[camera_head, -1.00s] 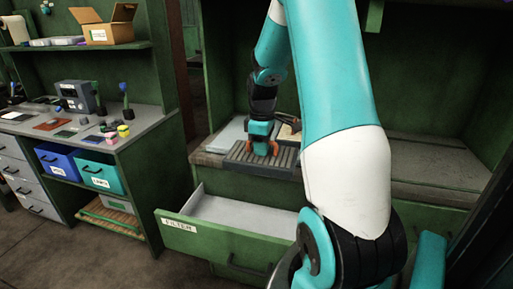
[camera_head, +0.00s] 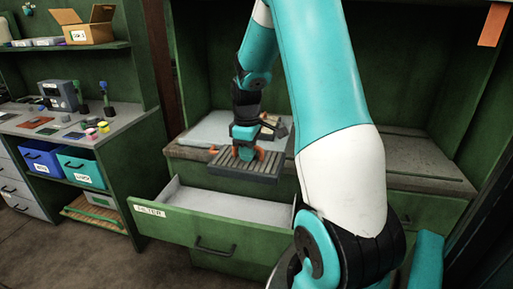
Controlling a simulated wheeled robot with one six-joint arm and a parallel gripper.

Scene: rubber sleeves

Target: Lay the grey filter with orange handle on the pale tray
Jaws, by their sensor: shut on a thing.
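The grey ribbed filter (camera_head: 262,166) is level at the front edge of the green workbench, with its near side over the open drawer. My gripper (camera_head: 243,155) points down onto the middle of the filter and is shut on it. Orange parts show at the gripper's tips; I cannot tell the handle from the fingertips. The pale tray (camera_head: 207,130) lies on the worktop just behind and to the left of the filter. The gripper and wrist hide part of it. I cannot tell whether the filter touches the worktop.
An open drawer (camera_head: 238,204) labelled FILTER juts out below the filter and looks empty. A small tan box and a dark object (camera_head: 275,129) stand right of my wrist. The worktop farther right (camera_head: 425,160) is clear. A cluttered side bench stands left.

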